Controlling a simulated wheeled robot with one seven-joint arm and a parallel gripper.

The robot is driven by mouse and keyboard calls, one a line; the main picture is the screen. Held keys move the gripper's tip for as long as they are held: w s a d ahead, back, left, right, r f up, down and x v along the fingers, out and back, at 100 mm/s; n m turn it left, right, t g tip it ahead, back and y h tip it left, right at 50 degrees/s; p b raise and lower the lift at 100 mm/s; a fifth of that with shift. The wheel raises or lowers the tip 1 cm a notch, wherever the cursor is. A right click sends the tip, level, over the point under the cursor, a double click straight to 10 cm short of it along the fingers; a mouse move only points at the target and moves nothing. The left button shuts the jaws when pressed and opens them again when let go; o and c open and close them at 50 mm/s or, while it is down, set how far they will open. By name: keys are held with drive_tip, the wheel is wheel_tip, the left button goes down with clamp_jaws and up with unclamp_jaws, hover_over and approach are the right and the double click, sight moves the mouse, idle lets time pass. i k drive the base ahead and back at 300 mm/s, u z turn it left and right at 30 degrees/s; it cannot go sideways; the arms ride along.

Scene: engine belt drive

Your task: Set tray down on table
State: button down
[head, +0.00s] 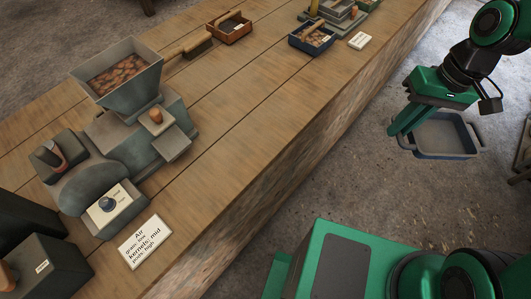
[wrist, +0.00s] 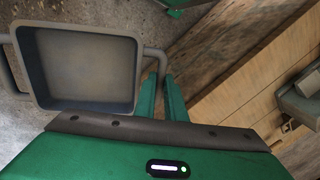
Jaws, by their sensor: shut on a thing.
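The tray (head: 441,134) is a small, empty blue-grey tray with a loop handle at each end. My gripper (head: 396,130) is shut on one handle and holds the tray in the air to the right of the table, above the concrete floor. In the wrist view the tray (wrist: 85,68) is at the left, and the fingers of my gripper (wrist: 160,90) close around its right handle. The wooden table (head: 235,125) runs diagonally across the head view, and its front edge is apart from the tray.
A grey machine (head: 125,135) with a hopper of kernels stands on the table at left. A printed card (head: 144,242) lies near the front edge. The middle of the table is bare.

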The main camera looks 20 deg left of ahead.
sight(204, 178)
drive_tip(key=z, duration=0.45)
drive_tip(key=k, duration=0.5)
drive_tip(key=u, duration=2.15)
